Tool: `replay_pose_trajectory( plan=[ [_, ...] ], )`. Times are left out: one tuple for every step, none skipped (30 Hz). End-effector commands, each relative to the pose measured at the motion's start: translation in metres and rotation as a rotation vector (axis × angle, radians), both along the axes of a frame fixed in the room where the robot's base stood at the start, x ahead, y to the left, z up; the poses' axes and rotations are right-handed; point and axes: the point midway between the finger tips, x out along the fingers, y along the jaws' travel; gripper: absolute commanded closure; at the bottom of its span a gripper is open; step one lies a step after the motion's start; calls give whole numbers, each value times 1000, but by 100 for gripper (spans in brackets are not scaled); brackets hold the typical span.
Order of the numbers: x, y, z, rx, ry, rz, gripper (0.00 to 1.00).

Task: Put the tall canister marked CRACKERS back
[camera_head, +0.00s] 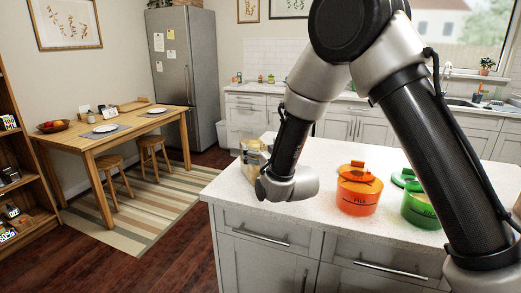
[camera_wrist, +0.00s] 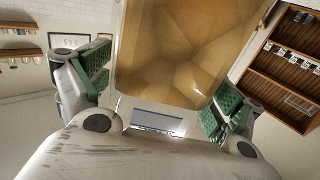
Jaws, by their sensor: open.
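A tan, see-through canister (camera_head: 252,155) stands on the white counter (camera_head: 330,150) in the head view, mostly hidden behind my arm. No marking on it is readable. In the wrist view a large amber, faceted see-through body (camera_wrist: 180,55), apparently the same canister, fills the upper middle. My gripper (camera_wrist: 165,78) is open, with one green-padded finger on each side of this body. I cannot tell whether the pads touch it. In the head view the fingers are hidden behind my wrist.
An orange lidded canister (camera_head: 358,196) and a green one (camera_head: 420,208) stand on the counter to the right, the green partly behind my arm. A wooden shelf unit (camera_head: 22,170) stands at the far left. A table (camera_head: 100,140) with stools stands beyond open floor.

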Motion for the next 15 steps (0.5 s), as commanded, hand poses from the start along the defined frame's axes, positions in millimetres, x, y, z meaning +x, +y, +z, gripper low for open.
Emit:
replay_pose_trajectory(
  plan=[
    [0,0,0,0,0,0,7],
    [0,0,0,0,0,0,7],
    [0,0,1,0,-1,0,7],
    [0,0,3,0,-1,0,7],
    [-1,0,3,0,-1,0,7],
    [-5,-2,2,0,1,1,7],
    [-8,-3,2,0,1,1,7],
    [-13,-5,2,-1,0,1,7],
    [-20,-8,2,-1,0,2,7],
    [-25,-11,2,-2,1,2,7],
    [-31,-14,3,-1,0,2,7],
    [-40,-18,2,-2,1,2,7],
    [-47,-21,2,-3,1,2,7],
    [-53,-24,2,-2,1,2,7],
    [-62,-28,2,-1,0,2,7]
  ],
)
